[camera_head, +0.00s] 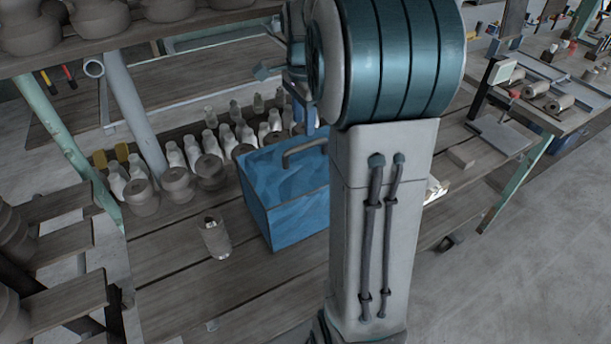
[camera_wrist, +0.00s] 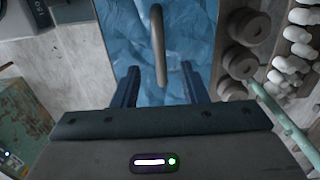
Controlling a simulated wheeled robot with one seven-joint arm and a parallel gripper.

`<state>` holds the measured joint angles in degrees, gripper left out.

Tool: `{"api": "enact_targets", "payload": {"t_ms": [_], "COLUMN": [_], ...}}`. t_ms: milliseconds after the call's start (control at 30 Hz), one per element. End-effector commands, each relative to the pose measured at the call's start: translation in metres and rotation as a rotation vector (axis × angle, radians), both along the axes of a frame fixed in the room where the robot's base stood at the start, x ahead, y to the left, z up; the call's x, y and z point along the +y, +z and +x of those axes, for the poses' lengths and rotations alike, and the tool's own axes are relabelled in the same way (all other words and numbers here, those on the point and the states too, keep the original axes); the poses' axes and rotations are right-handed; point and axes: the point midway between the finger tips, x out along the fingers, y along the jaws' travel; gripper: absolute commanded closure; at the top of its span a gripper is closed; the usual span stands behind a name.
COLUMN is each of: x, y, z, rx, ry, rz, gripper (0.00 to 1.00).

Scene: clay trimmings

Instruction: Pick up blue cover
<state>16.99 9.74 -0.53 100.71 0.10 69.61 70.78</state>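The blue cover (camera_head: 285,215) is a box shape with a mottled blue top, standing on the wooden table left of my arm in the head view. A grey-brown curved handle (camera_head: 303,152) rises from its top. In the wrist view the blue cover (camera_wrist: 128,35) fills the upper middle, and its handle (camera_wrist: 158,40) runs down between my fingers. My gripper (camera_wrist: 160,80) is open, one dark blue finger on each side of the handle, with visible gaps. In the head view my arm hides most of the gripper and the cover's right part.
Several white bottles (camera_head: 192,152) and round clay pots (camera_head: 176,184) stand behind and left of the cover. A small clear jar (camera_head: 215,238) stands left of it. The table (camera_head: 180,280) is bare in front. Green posts (camera_head: 62,140) and shelves stand at the left.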

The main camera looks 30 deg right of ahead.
Motion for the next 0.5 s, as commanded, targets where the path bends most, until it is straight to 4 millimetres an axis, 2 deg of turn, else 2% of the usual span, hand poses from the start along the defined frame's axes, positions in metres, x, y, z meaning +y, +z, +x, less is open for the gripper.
{"api": "enact_targets", "payload": {"t_ms": [100, 367, 500], "x": [0.0, -0.002, -0.004], "y": [-0.02, -0.04, -0.06], "z": [0.0, -0.001, -0.001], "rx": [0.003, 0.001, 0.004], "ry": [0.001, 0.0, 0.001], "rz": [0.001, 0.0, 0.002], "gripper": [0.61, 0.61, 0.61]}}
